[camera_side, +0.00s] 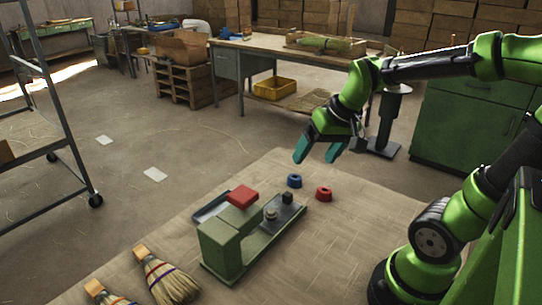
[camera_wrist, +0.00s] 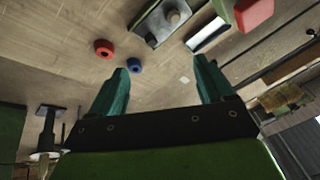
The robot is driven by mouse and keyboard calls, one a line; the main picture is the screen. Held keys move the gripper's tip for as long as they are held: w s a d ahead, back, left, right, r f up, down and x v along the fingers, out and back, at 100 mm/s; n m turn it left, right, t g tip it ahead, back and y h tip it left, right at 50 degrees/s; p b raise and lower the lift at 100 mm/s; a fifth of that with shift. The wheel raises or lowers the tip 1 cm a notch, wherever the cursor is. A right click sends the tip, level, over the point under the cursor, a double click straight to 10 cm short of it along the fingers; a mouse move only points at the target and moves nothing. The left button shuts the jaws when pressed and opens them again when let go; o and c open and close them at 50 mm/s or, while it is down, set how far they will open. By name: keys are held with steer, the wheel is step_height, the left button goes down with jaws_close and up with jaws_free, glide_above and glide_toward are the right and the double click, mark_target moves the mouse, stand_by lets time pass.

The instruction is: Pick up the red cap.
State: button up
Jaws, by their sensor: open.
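The red cap (camera_side: 323,193), a small round piece with a dark centre, sits on the wooden table (camera_side: 370,205) to the right of the green winding fixture. It also shows in the wrist view (camera_wrist: 103,48), left of the fingers. A similar blue cap (camera_side: 294,180) sits close to its left in the side view and shows in the wrist view (camera_wrist: 135,65). My gripper (camera_side: 315,158) is open with teal fingers and hangs above the table, apart from both caps. Nothing is between the fingers in the wrist view (camera_wrist: 162,66).
The green fixture (camera_side: 222,243) has a red block (camera_side: 242,195) at its top and a dark post (camera_side: 288,198) at its right end. A shallow grey tray (camera_side: 211,207) lies behind it. Two brooms (camera_side: 168,277) lie at the front left. The table right of the caps is clear.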

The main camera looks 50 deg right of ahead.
steer(key=w+d+f+g, duration=0.2)
steer(key=d+f+g, duration=0.15)
steer(key=d, duration=0.75)
steer(key=n+h, duration=0.1)
steer(key=n, duration=0.1)
glide_above(325, 190)
step_height(325, 190, down, 12)
steer(key=shift+a+r, duration=0.1)
steer(key=shift+r, duration=0.05)
steer(key=shift+f, duration=2.7)
steer(key=shift+c, duration=0.4)
steer(key=c, duration=1)
steer(key=shift+r, duration=0.1)
